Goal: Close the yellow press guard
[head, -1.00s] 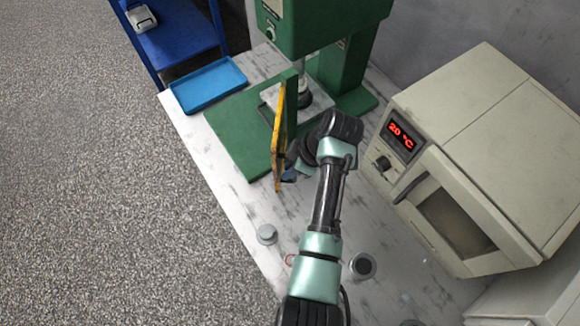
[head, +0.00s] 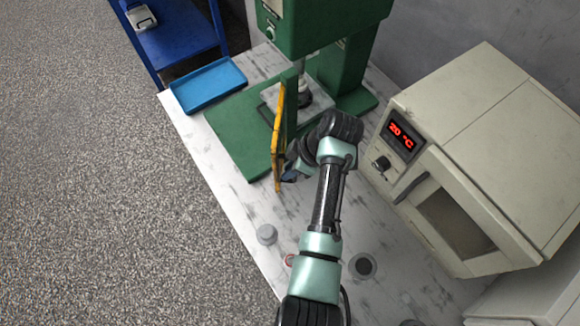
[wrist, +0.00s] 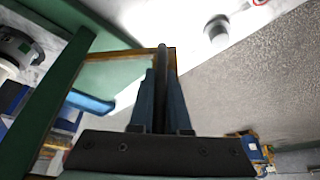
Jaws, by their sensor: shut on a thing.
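The yellow press guard (head: 278,140) is a framed panel that stands edge-on in the head view, at the front of the green press (head: 322,30). It reaches out over the front edge of the press's green base. In the wrist view the guard's yellow frame (wrist: 120,54) shows with its clear pane. My gripper (head: 290,172) is at the guard's near end in the head view. In the wrist view its two blue fingers (wrist: 161,85) are shut on a dark upright bar at the guard's edge, which looks like its handle. My arm hides part of the press base.
A blue tray (head: 208,84) lies left of the press. A beige oven (head: 470,150) with a red display stands on the right. Small round grey parts (head: 267,234) and (head: 362,265) lie on the marble table's front part.

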